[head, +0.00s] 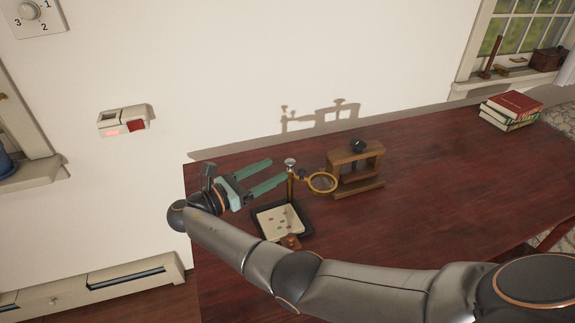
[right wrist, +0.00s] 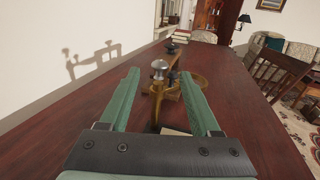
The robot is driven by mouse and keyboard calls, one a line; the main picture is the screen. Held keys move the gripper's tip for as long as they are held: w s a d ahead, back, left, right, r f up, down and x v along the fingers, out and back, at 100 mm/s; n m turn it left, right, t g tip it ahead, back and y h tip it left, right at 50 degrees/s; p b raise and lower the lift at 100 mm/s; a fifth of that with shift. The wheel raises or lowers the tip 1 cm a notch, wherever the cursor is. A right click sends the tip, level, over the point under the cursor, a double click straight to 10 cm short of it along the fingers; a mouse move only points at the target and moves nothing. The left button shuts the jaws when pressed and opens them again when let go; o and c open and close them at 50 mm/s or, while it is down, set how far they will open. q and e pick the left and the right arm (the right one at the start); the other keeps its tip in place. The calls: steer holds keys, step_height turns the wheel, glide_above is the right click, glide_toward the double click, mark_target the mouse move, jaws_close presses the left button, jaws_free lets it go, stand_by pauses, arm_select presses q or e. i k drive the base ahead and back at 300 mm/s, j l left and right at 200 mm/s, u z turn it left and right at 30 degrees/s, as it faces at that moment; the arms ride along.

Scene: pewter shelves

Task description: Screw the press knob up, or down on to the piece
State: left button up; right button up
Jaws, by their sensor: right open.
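The wooden press (head: 350,163) stands on the dark red table near the wall. Its black knob (head: 358,145) is on top of the frame; the knob also shows in the right wrist view (right wrist: 170,48), beyond my fingers. My right gripper (head: 279,170) has green fingers spread open and empty, left of the press and clear of it. In the right wrist view, my open gripper (right wrist: 160,75) frames a brass post with a silver knob (right wrist: 159,68). I cannot tell whether a piece lies under the press. My left gripper is not in view.
A brass magnifier ring (head: 322,182) on the post stands between my fingertips and the press. A dark tray (head: 307,227) with a pale inside and small coloured bits lies in front. Books (head: 511,108) sit at the far right. The table right of the press is clear.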

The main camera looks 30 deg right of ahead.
mark_target(358, 145)
steer(key=j, duration=0.75)
steer(key=k+j, duration=0.1)
steer(key=j, duration=0.65)
